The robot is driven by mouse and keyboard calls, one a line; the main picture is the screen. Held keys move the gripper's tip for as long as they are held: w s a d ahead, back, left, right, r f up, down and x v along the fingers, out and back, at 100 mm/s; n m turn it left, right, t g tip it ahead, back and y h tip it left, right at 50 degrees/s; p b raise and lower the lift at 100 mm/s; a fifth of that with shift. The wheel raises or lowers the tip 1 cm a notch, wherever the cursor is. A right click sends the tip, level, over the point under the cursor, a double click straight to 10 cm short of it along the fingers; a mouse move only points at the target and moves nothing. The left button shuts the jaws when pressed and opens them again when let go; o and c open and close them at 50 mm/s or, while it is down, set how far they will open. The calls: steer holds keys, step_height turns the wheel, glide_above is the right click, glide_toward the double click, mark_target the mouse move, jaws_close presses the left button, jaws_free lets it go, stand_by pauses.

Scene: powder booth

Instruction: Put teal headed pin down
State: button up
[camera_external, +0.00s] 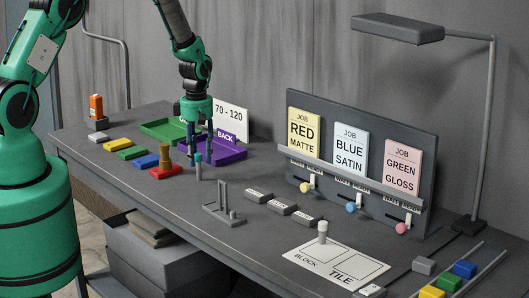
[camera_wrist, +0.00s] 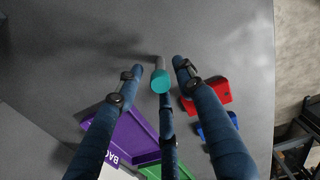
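The teal headed pin (camera_external: 198,170) has a teal top and a grey shaft. It looks upright at the table, just below my gripper (camera_external: 199,160); whether its foot touches the table is hard to tell. In the wrist view the teal head (camera_wrist: 160,81) shows between the blue fingers of my gripper (camera_wrist: 158,75), with small gaps at the left and right fingers. The third finger ends close to the head, and contact there cannot be told. The fingers look spread and not closed on the pin.
A purple tray (camera_external: 226,152) and green tray (camera_external: 160,131) lie behind the pin. A red block (camera_external: 163,173) and blue block (camera_external: 146,161) lie left. A grey stand (camera_external: 222,212) is in front. A BLOCK/TILE card (camera_external: 310,250) lies right.

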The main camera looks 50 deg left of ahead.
step_height(320, 180, up, 12)
steer(key=b, duration=0.1)
steer(key=shift+f, duration=0.15)
stand_by(0.4)
stand_by(0.7)
steer(key=s+d+r+m+t, duration=0.1)
steer(key=s+d+r+m, duration=0.35)
steer(key=r, duration=0.85)
steer(key=s+d+r+m+t, duration=0.2)
steer(key=s+r+m, duration=0.3)
steer(key=s+r, duration=0.6)
steer(key=s+d+r+m+t, duration=0.1)
steer(key=s+r+m, duration=0.4)
steer(key=s, duration=0.5)
steer(key=s+d+r+m+t, duration=0.1)
steer(key=s+d+r+m, duration=0.2)
steer(key=s+r+m, duration=0.3)
steer(key=shift+s+d+r+t, duration=0.25)
steer(key=shift+s+r+t, duration=0.05)
steer(key=shift+s, duration=2.5)
steer(key=shift+f+m, duration=0.15)
steer(key=shift+m, duration=0.1)
